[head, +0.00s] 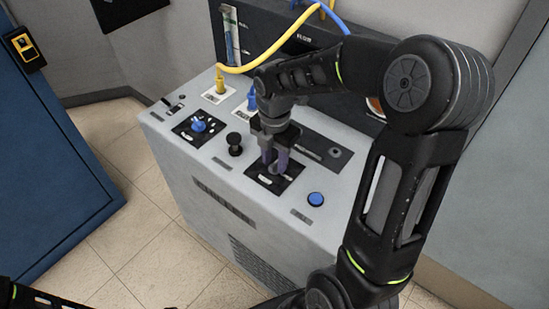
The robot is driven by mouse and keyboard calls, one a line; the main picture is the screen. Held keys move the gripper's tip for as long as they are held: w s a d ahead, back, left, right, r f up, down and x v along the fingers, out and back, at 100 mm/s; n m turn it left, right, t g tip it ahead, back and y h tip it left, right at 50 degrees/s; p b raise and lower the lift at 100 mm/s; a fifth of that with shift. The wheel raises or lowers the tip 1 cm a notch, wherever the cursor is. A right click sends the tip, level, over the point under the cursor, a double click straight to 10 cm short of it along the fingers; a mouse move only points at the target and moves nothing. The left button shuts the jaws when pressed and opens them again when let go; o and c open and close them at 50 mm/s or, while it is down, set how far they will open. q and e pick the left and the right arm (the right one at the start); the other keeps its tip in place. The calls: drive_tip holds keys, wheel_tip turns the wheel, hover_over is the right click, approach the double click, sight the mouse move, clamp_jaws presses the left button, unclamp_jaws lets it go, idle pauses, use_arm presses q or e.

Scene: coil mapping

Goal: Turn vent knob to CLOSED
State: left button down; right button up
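A light grey cabinet (225,185) has a control panel on its top. My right gripper (275,169) points down at a black square plate (262,184) with small white labels near the front of that top. Its two purplish fingers reach down to the plate. A knob between them cannot be made out, and I cannot tell whether they are closed on one. A blue knob (199,126) stands on another black plate with white marks, to the left. The labels are too small to read, so I cannot tell which control is the vent knob. My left gripper is out of view.
A black knob (235,144) and a blue button (316,199) flank the gripper. Yellow and blue hoses (262,58) rise behind from the cabinet top. A blue door-like panel (50,150) stands left, with clear tiled floor (140,240) between.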

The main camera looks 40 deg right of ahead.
sight(274, 163)
wheel_tip(274, 163, up, 8)
drive_tip(key=shift+f, duration=0.1)
idle(0.4)
idle(0.4)
